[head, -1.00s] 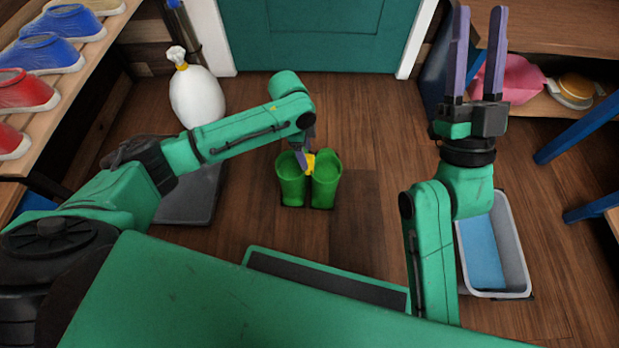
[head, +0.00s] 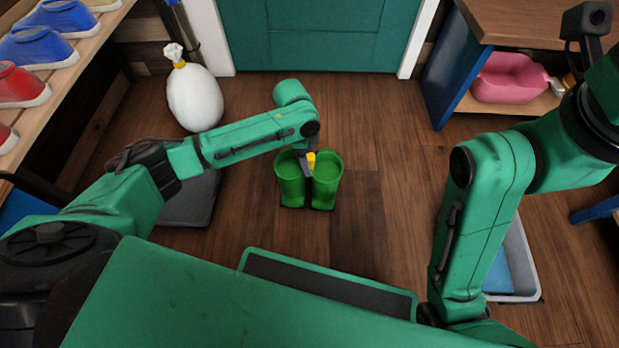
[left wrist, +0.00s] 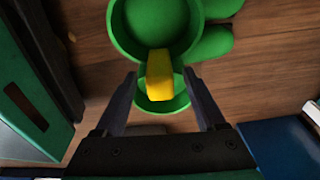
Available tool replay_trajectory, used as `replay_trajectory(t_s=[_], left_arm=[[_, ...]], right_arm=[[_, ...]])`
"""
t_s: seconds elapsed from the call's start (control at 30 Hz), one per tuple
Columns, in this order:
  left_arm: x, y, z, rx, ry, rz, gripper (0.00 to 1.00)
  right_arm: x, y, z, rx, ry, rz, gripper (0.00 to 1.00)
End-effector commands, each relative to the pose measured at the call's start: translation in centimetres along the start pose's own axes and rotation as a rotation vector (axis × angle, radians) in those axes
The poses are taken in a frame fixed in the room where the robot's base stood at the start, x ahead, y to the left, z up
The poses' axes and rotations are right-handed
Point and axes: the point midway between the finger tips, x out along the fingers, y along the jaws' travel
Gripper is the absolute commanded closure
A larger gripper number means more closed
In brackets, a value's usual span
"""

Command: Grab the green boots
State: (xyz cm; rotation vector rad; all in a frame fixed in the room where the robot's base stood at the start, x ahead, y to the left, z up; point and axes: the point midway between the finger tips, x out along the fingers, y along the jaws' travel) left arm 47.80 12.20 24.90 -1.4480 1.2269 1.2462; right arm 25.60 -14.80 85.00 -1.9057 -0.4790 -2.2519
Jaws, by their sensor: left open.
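The green boots (head: 292,185) stand upright side by side on the wooden floor in front of the teal door. A yellow piece (head: 311,160) joins them at the top. My left gripper (head: 306,165) points down at the top of the boots, at the yellow piece. In the left wrist view, the open fingers (left wrist: 160,88) lie on either side of the yellow piece, with a gap beside it. The green boots (left wrist: 122,30) fill the top of that view. My right arm reaches out at the right edge of the head view, and its fingers are out of view.
A white sack (head: 195,97) stands behind my left arm. A dark mat (head: 190,200) lies left of the boots. A shoe shelf (head: 75,65) is at the left. A grey tub (head: 522,262) is partly hidden by my right arm.

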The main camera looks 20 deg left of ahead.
Motion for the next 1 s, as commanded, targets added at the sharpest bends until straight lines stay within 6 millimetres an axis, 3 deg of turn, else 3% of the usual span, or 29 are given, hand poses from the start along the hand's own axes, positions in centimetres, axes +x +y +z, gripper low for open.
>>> replay_trajectory(t_s=[0.2, 0.27, 0.4, 1.0], left_arm=[[0.01, 0.0, -0.01, 0.0, 0.0, 0.0, 0.28], [0.01, 0.0, -0.01, 0.0, 0.0, 0.0, 0.47], [0.01, 0.0, -0.01, 0.0, 0.0, 0.0, 1.0], [0.02, 0.03, 0.0, 0.0, 0.0, 0.001, 1.0]], right_arm=[[0.14, -0.01, -0.23, -0.002, 0.009, -0.001, 0.5], [0.13, -0.01, -0.21, -0.002, 0.008, -0.001, 0.5], [0.12, -0.01, -0.2, -0.002, 0.008, -0.001, 0.5], [0.12, -0.01, -0.18, -0.001, 0.007, -0.001, 0.5]])
